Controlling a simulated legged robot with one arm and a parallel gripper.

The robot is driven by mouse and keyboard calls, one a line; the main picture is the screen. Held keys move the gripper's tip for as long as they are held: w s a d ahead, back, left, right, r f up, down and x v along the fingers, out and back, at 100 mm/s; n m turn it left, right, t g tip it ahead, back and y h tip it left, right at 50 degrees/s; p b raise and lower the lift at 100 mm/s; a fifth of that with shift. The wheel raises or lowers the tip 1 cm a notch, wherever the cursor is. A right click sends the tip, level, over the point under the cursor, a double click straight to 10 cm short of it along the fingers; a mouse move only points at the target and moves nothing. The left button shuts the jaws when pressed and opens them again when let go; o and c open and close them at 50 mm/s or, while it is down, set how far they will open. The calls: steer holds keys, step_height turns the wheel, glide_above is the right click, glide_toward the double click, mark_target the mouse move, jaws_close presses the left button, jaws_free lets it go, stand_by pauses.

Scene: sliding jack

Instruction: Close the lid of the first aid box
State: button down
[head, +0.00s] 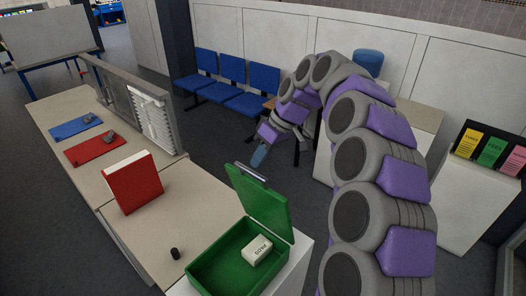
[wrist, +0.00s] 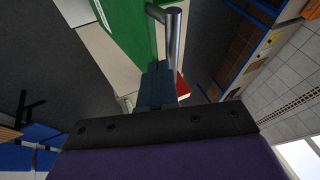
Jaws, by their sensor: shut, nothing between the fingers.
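The green first aid box (head: 207,277) sits on a white-sided stand at the bottom of the head view. Its green lid (head: 262,204) stands open, roughly upright, with a metal handle (head: 250,171) along its top edge. My gripper (head: 259,158) is shut and empty, just above and behind the handle in the head view. In the wrist view the shut fingers (wrist: 157,82) point towards the handle (wrist: 173,40) and the lid (wrist: 118,22). They overlap the handle's near end there; I cannot tell whether they touch it.
A white labelled pack (head: 257,250) lies inside the box. A red box (head: 134,183) and a small black object (head: 175,253) stand on the counter to the left. Blue chairs (head: 233,75) line the wall behind. My arm fills the right-centre.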

steer(key=shift+s+a+f, duration=0.1)
steer(key=shift+s+a, duration=0.05)
steer(key=shift+s, duration=0.05)
stand_by(0.4)
